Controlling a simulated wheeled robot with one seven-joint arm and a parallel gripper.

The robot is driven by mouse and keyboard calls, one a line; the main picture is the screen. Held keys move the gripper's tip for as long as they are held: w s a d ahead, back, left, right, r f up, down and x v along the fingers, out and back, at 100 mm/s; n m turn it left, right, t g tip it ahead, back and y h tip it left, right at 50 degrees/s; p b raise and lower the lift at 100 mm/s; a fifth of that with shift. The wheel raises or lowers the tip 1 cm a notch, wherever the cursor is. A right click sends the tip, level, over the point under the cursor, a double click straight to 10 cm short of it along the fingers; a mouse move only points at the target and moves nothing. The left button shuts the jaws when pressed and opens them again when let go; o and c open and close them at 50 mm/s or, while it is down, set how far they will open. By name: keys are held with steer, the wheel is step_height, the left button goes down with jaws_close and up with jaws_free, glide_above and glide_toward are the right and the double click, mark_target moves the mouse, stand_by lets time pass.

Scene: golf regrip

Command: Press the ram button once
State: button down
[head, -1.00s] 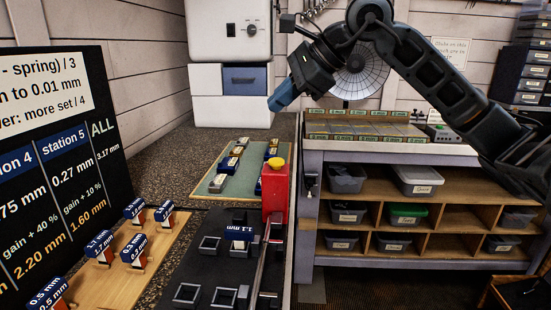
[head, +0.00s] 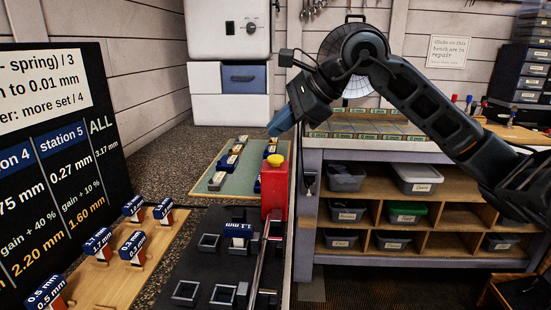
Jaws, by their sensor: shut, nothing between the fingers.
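The ram (head: 274,197) is a red block on the bench with a round yellow button (head: 275,160) on its top. A metal rod (head: 262,260) runs from it towards the front. My gripper (head: 275,130) has blue fingers, points down and to the left, and is shut and empty. In the head view its tips appear just above the yellow button, with a small gap between them. The depth of that gap is hard to judge. The button's top is in view.
A black tray (head: 200,220) with square sockets and a block labelled 1.1 mm (head: 238,229) lies in front of the ram. A green mat (head: 205,187) with small blocks lies behind. Labelled blocks stand on a wooden board (head: 112,283) at left, beside a black sign (head: 60,150).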

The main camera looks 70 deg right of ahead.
mark_target(280, 158)
step_height(280, 158, down, 3)
steer(key=b, duration=0.3)
steer(key=shift+b, duration=0.35)
steer(key=shift+f+b, duration=0.95)
steer(key=shift+b, duration=0.95)
stand_by(2.3)
steer(key=shift+r, duration=1)
steer(key=shift+r+p, duration=0.8)
steer(key=shift+r, duration=1.7)
steer(key=shift+s, duration=0.1)
